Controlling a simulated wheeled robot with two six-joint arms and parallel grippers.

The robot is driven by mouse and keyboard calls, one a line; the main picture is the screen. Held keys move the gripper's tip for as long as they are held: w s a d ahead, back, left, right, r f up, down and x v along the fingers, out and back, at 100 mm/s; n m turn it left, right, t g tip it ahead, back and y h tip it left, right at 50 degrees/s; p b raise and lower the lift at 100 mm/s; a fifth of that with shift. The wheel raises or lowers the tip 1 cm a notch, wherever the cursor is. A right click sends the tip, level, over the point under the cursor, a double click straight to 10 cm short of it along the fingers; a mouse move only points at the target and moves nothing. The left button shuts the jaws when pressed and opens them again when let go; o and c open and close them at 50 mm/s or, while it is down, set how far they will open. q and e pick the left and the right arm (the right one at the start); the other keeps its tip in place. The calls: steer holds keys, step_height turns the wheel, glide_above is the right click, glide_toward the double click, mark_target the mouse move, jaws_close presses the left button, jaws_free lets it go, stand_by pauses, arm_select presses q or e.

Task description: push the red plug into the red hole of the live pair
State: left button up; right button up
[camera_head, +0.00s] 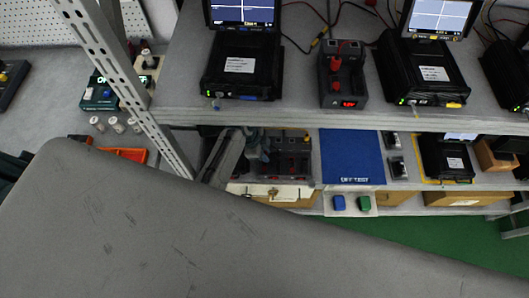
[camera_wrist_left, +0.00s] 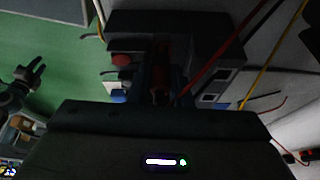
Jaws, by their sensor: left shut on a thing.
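My left gripper (camera_head: 258,155) is at the lower shelf, at the left side of a dark socket box (camera_head: 291,157). In the left wrist view my left gripper (camera_wrist_left: 160,90) is shut on a narrow red piece, which appears to be the red plug (camera_wrist_left: 161,72). The dark box (camera_wrist_left: 188,22) lies just beyond the fingers; a red knob-like part (camera_wrist_left: 121,59) and a blue one (camera_wrist_left: 118,95) show at its left. The red hole is hidden or too dark to tell. My right gripper (camera_wrist_left: 36,74) looks open and empty over the green floor.
The upper shelf holds black units (camera_head: 243,66) with screens and a socket box (camera_head: 343,89) with red plugs. A blue mat (camera_head: 352,158) lies right of the lower box. A red cable (camera_wrist_left: 218,63) and a yellow cable (camera_wrist_left: 272,55) run close by. A perforated post (camera_head: 130,80) stands left.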

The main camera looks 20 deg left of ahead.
arm_select(q)
steer(key=shift+r+p, duration=1.05)
steer(key=shift+r, duration=0.2)
steer(key=shift+f, duration=0.25)
steer(key=shift+f+p, duration=0.3)
steer(key=shift+p, duration=0.05)
stand_by(1.4)
steer(key=shift+f+b, duration=0.4)
steer(key=shift+f, duration=0.55)
stand_by(1.0)
steer(key=shift+r, duration=0.1)
steer(key=shift+r+p, duration=1.4)
